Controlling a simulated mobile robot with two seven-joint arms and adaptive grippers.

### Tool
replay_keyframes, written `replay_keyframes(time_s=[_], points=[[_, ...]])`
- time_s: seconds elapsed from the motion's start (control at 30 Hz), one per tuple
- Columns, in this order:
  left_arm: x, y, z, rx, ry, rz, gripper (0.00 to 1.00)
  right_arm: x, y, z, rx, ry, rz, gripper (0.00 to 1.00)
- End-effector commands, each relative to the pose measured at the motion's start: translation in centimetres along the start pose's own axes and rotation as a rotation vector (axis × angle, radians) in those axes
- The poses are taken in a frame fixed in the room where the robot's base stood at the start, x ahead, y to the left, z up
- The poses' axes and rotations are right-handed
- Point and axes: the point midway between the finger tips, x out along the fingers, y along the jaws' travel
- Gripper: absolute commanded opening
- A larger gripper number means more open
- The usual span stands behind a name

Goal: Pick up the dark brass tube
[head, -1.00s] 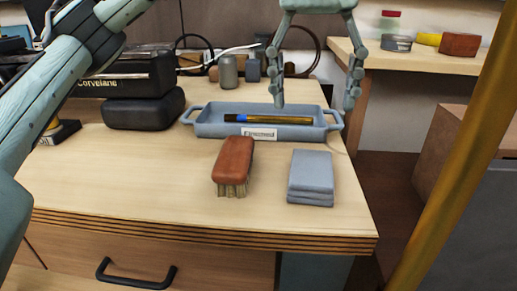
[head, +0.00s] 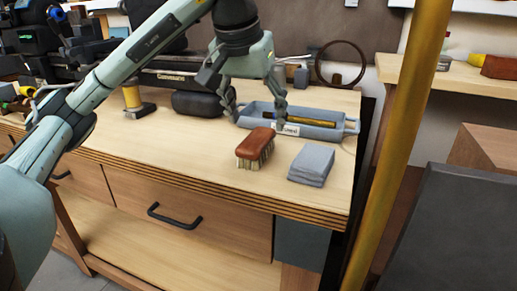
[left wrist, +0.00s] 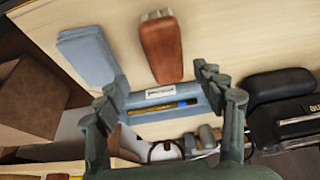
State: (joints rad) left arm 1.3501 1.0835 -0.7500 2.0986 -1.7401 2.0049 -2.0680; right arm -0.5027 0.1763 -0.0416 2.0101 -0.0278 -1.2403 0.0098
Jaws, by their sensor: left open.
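The dark brass tube (head: 290,120) lies lengthwise in a shallow blue-grey tray (head: 347,124) with a white label on its front. My left gripper (head: 255,112) is open, pointing down at the tray's left end in the head view. One finger overlaps the tray, partly hiding the tube's left end. Nothing is between the fingers that I can see held; the height gap is unclear. My right gripper is not in view.
A red-brown brush (head: 256,146) and folded grey cloths (head: 312,164) lie in front of the tray. A black rounded case (head: 198,103) stands left of it. A brass-coloured upright pole (head: 398,150) crosses the right foreground. The bench's front left surface is clear.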

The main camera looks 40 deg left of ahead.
Motion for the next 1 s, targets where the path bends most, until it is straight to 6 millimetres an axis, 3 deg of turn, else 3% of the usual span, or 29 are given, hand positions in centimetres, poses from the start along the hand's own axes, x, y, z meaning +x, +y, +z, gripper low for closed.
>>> replay_keyframes(time_s=[0.53,1.0], points=[[6.9,-0.8,0.5,-0.001,-0.004,-0.002,0.69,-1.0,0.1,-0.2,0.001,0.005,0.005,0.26],[7.6,-0.7,0.4,0.0,-0.002,0.0,0.69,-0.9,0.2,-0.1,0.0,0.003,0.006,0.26]])
